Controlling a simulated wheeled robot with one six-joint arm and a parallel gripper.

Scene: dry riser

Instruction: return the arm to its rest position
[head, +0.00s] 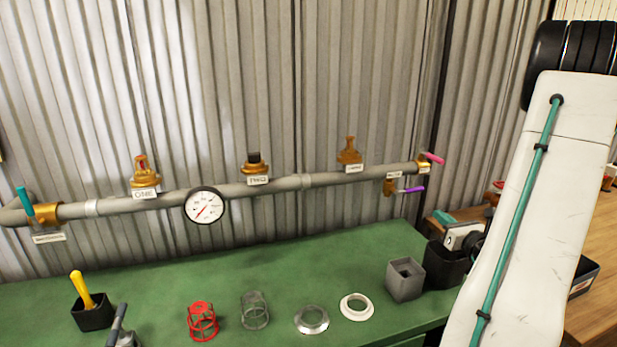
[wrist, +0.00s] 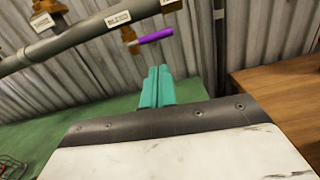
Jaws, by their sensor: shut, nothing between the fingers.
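My gripper (wrist: 157,87) shows in the wrist view with its two teal fingers side by side, shut and empty. Green bench top and corrugated wall lie behind the fingers. A purple lever (wrist: 155,37) is above and beyond them in that view, apart from the fingertips. In the head view my white arm fills the right side, with a teal cable along it. The arm hides part of the bench's right end and of the wooden table.
A grey pipe (head: 275,188) with valves and a gauge (head: 204,206) runs along the wall. The purple lever (head: 409,191) and a pink lever (head: 433,158) are at its right end. The green bench (head: 290,265) holds cages, rings and a grey box (head: 405,279). A wooden table (head: 592,318) is right.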

